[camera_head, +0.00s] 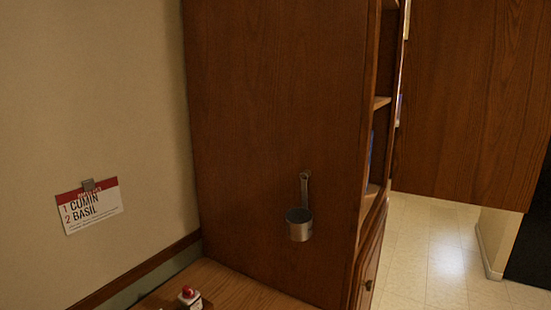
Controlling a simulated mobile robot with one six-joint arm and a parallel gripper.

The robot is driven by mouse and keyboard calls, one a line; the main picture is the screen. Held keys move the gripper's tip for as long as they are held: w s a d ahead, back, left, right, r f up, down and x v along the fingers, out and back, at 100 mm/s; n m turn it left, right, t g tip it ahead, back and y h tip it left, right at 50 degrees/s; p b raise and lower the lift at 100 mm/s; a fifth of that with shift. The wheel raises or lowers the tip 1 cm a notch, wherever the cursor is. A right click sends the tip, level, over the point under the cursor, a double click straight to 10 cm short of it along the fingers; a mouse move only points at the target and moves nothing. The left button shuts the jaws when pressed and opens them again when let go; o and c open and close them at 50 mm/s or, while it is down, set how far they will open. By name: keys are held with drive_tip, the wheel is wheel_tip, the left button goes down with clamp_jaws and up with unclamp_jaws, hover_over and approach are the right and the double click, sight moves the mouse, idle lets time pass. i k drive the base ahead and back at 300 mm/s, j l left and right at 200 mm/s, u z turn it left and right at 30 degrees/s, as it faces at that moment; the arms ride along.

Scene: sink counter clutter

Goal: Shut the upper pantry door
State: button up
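The tall brown wooden pantry (275,120) stands in the middle of the head view, its side panel facing me. Its upper door (470,95) stands wide open at the right, swung out away from the shelves. Part of the open shelving (381,103) shows between the side panel and the door. The lower pantry front (368,262) shows below the shelves and looks closed. The upper door's handle cannot be made out. My gripper is not in view.
A metal measuring cup (299,225) hangs on the pantry's side. A wooden counter (245,286) with a small red-topped container (189,296) is at the bottom. A card (89,206) reading cumin and basil is on the wall. Tiled floor (430,250) below the door looks clear.

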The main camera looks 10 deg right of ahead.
sight(474, 125)
drive_tip(key=u, duration=2.15)
drive_tip(key=k+l+u, duration=0.35)
drive_tip(key=l, duration=0.2)
drive_tip(key=k+l+u, duration=0.7)
drive_tip(key=k, duration=0.2)
drive_tip(key=k+l+u, duration=0.2)
drive_tip(key=k+u, duration=0.15)
drive_tip(key=k, duration=0.15)
drive_tip(key=k+u, duration=0.35)
drive_tip(key=k, duration=0.15)
drive_tip(key=k+l+z, duration=0.45)
drive_tip(key=k+l, duration=0.3)
drive_tip(key=k, duration=0.3)
drive_tip(key=k+l+z, duration=0.45)
drive_tip(key=k+l, duration=0.45)
drive_tip(key=l, duration=0.15)
drive_tip(key=j+z, duration=0.15)
drive_tip(key=z, duration=0.5)
drive_tip(key=i, duration=0.05)
